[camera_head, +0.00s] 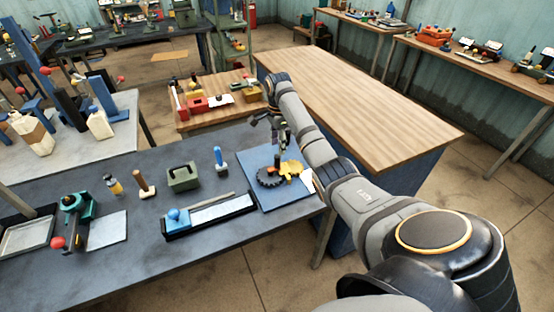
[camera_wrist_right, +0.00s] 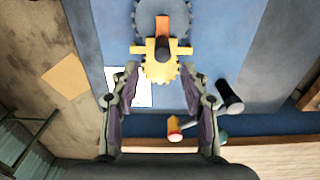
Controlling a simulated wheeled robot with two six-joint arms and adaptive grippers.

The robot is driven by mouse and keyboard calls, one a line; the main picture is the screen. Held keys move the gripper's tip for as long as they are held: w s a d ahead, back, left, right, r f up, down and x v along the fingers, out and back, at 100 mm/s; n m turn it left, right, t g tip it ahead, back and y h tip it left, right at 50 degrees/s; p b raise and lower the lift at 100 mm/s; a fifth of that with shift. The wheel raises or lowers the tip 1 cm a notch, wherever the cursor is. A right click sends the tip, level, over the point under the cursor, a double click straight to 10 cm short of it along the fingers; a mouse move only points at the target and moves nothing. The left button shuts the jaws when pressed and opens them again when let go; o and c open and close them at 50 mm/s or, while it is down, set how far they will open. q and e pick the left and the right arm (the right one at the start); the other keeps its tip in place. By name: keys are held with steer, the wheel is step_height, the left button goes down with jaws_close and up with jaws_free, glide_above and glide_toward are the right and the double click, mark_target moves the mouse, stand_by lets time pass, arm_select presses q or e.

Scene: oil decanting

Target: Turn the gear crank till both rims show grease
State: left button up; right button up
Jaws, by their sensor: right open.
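A dark gear (camera_head: 268,178) and a yellow gear (camera_head: 292,168) sit side by side on a blue board (camera_head: 252,160) at the right end of the dark bench. In the right wrist view the yellow gear (camera_wrist_right: 160,72) carries yellow bars and an orange piece with a dark round top (camera_wrist_right: 160,48); the blue-grey gear (camera_wrist_right: 165,12) lies beyond it. My right gripper (camera_head: 268,128) is open and empty above the far side of the board. In its wrist view the fingers (camera_wrist_right: 159,76) appear either side of the yellow gear, apart from it. My left gripper is out of view. I cannot make out grease on the rims.
A blue-topped bottle (camera_head: 218,158), a green box (camera_head: 183,176) and a long black tray (camera_head: 208,214) stand left of the board. A white sheet (camera_wrist_right: 142,88) lies beside the gear. A wooden table (camera_head: 350,110) behind is largely clear.

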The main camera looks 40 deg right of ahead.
mark_target(277, 156)
step_height(277, 156, down, 9)
steer(key=shift+w+r+p, duration=0.1)
steer(key=shift+w+p, duration=0.05)
steer(key=shift+p, duration=0.45)
jaws_close()
